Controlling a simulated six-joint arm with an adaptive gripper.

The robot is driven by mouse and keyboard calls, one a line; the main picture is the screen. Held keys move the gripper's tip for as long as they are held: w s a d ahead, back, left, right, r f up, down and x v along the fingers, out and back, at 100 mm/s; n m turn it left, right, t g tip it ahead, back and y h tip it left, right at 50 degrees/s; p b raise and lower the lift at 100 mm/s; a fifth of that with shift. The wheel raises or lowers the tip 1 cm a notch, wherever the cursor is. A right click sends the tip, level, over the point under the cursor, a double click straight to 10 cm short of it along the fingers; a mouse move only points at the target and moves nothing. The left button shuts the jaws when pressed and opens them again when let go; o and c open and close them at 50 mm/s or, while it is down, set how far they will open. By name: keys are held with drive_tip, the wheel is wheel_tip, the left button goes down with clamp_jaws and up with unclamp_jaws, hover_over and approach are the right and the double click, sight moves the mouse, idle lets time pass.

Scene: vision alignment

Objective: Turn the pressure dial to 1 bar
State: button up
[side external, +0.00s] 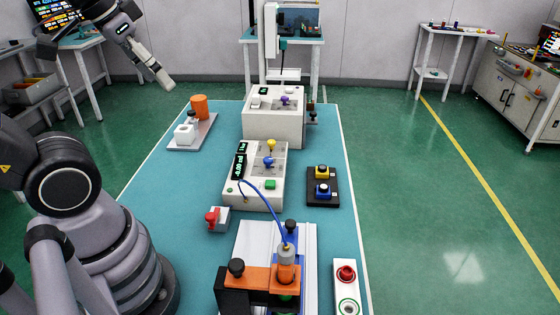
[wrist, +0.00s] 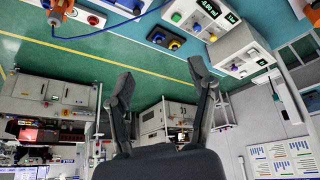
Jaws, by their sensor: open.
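A pale control box (side external: 255,190) stands mid-table. Its dark display (side external: 239,160) reads about -0.00, with a small second readout beside it. A yellow knob (side external: 271,145), a blue knob (side external: 269,161) and a green button (side external: 270,184) sit on its top. I cannot tell which knob is the pressure dial.
A taller pale box (side external: 272,128) with a purple knob (side external: 285,100) stands behind. A black block with yellow and blue buttons (side external: 322,188) is at right. A blue hose (side external: 262,210) runs to an orange fixture (side external: 285,272) in front.

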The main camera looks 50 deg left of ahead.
drive_tip(key=w+a+n+g, duration=0.2)
drive_tip(key=w+n, duration=0.3)
drive_tip(key=w, duration=0.6)
drive_tip(key=n+g+h, duration=0.3)
drive_tip(key=n, duration=0.5)
hover_over(268, 159)
drive_tip(key=s, duration=0.3)
wheel_tip(268, 159, down, 12)
drive_tip(key=w+a+f+n+h, duration=0.25)
drive_tip(key=a+f+n, duration=0.2)
drive_tip(key=f, duration=0.55)
drive_tip(key=shift+y, duration=0.55)
drive_tip(key=x, duration=1.2)
drive_tip(key=shift+w+a+f, duration=0.2)
drive_tip(key=shift+a+f, duration=0.05)
drive_tip(key=shift+f, duration=0.25)
drive_tip(key=shift+c, duration=0.3)
clamp_jaws()
